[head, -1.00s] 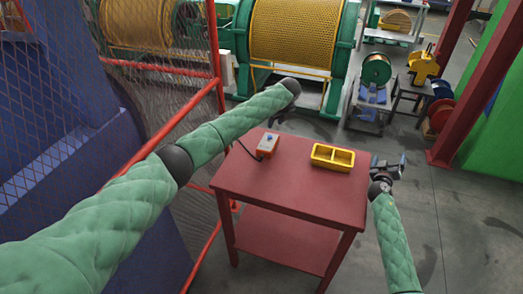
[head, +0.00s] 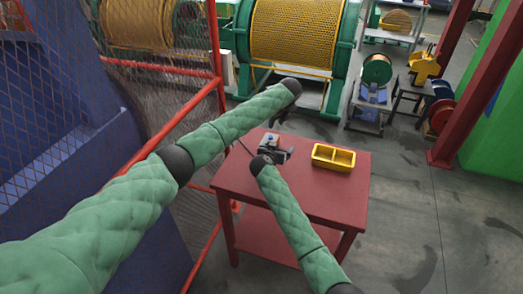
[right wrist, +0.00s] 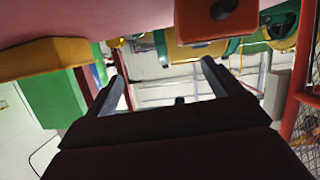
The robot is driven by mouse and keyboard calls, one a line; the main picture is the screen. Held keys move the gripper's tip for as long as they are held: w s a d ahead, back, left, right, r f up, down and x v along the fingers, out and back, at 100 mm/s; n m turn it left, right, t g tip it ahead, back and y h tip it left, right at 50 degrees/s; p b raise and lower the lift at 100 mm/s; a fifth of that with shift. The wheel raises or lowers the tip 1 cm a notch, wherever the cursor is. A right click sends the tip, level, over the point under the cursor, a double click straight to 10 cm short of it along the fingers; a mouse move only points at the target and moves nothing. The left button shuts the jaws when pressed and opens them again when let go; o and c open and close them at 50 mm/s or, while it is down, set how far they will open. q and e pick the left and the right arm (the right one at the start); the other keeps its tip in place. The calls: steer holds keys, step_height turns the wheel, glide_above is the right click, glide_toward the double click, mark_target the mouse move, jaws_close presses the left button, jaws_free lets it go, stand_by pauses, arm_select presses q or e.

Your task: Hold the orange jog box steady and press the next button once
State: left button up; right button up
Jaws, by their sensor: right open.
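The orange jog box (right wrist: 203,28) shows at the top of the right wrist view, with a dark round part on its face. In the head view my right gripper (head: 279,153) is over the box's place on the red table and hides most of it. In the right wrist view the right gripper (right wrist: 163,85) is open, with nothing between its fingers; the box lies beyond and above them in the picture. My left gripper (head: 281,116) is a small dark shape just past the table's far edge, partly hidden by its own wrist; its jaws are unclear. I cannot make out the buttons.
A yellow two-part tray (head: 333,158) stands on the red table (head: 325,200), to the right of my right gripper. The table's right front is clear. A red-railed mesh fence (head: 165,70) runs along the left. Green machinery stands behind.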

glide_toward(270, 137)
steer(key=shift+g+y, duration=0.3)
steer(key=shift+w+d+f, duration=0.35)
steer(key=shift+w+f, duration=0.25)
steer(key=shift+w, duration=0.2)
steer(key=shift+w+d+f, duration=0.3)
steer(key=shift+w+f, duration=0.35)
steer(key=shift+w, duration=0.1)
steer(key=shift+w+d+f, duration=0.35)
steer(key=shift+w+f, duration=0.25)
steer(key=shift+w, duration=0.2)
steer(key=c, duration=1.2)
arm_select(q)
jaws_close()
arm_select(e)
steer(key=shift+c, duration=0.2)
